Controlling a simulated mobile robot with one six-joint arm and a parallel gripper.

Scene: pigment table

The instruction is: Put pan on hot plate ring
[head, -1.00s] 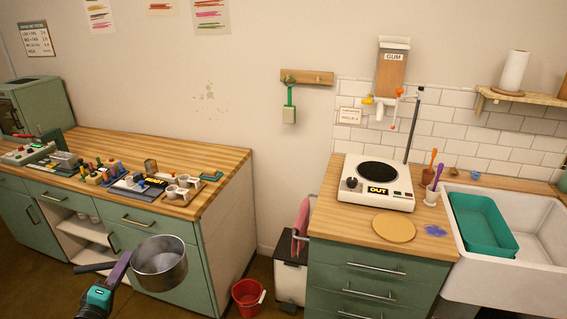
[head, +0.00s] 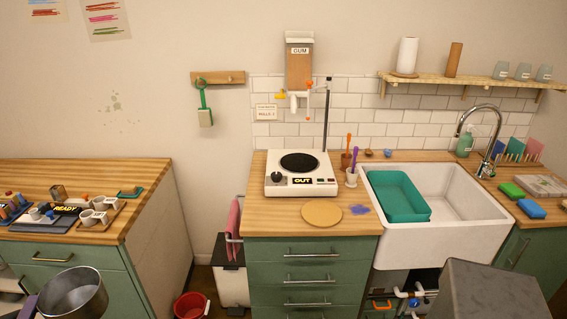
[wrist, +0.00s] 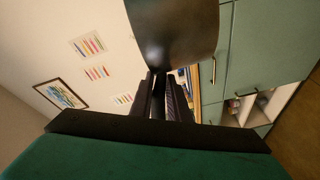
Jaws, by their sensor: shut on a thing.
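The steel pan (head: 74,296) is at the lower left of the head view, in front of the left cabinet. The wrist view shows a dark round body, the pan (wrist: 172,28), just beyond my fingers. My gripper (wrist: 160,95) is shut on the pan's handle; its fingers are dark and hard to make out. In the head view the gripper is mostly cut off at the lower left corner. The white hot plate (head: 301,184) stands on the right-hand wooden counter. Its black round ring (head: 300,162) is bare, and its display reads OUT.
A round wooden board (head: 321,212) lies before the hot plate. A cup with spatulas (head: 352,178) stands to its right, then the sink (head: 465,205) with a teal tub (head: 397,194). A red bucket (head: 190,305) stands on the floor between the counters.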

